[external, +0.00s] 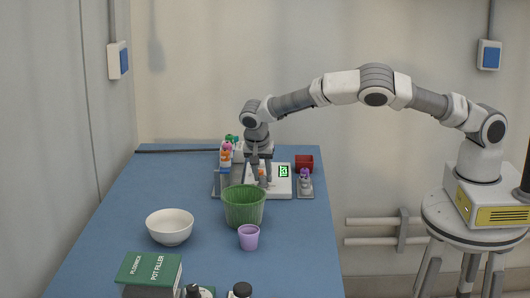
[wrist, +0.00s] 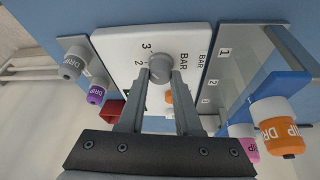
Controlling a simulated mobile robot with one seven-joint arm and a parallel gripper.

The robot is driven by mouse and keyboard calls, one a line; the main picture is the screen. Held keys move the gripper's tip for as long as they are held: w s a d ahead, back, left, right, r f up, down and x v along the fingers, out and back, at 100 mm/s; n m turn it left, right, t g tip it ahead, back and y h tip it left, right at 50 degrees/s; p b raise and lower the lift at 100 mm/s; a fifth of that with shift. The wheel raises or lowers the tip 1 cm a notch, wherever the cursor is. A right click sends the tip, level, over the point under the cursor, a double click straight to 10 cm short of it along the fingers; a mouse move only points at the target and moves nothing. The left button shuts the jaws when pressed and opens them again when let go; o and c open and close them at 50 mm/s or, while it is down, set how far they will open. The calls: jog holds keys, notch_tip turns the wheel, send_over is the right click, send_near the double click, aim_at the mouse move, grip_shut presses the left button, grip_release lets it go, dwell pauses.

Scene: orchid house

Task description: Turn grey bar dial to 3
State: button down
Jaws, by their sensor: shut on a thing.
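The grey bar dial (wrist: 160,68) sits on a white panel (wrist: 118,45) printed with "BAR" and the numbers 3 and 2. My gripper (wrist: 162,80) is shut on the dial, with one finger on each side of it. Which number the dial points to cannot be told. In the external view the white panel (external: 281,189) lies on the blue table, with a green-lit display (external: 284,171) on it. My gripper (external: 262,180) reaches down onto the panel from above there, and the dial is hidden.
Racks with coloured drip bottles (external: 225,157) flank the panel. A small red box (external: 304,162) is behind on the right. A green ribbed pot (external: 244,207) stands close in front. A white bowl (external: 170,227), purple cup (external: 249,237) and green book (external: 148,270) are nearer.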

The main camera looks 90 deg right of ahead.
jog(key=c, duration=0.6)
grip_release()
jog(key=shift+a+r, duration=0.1)
jog(key=v, duration=1.7)
jog(key=shift+p, duration=0.45)
jog(key=shift+s, duration=0.1)
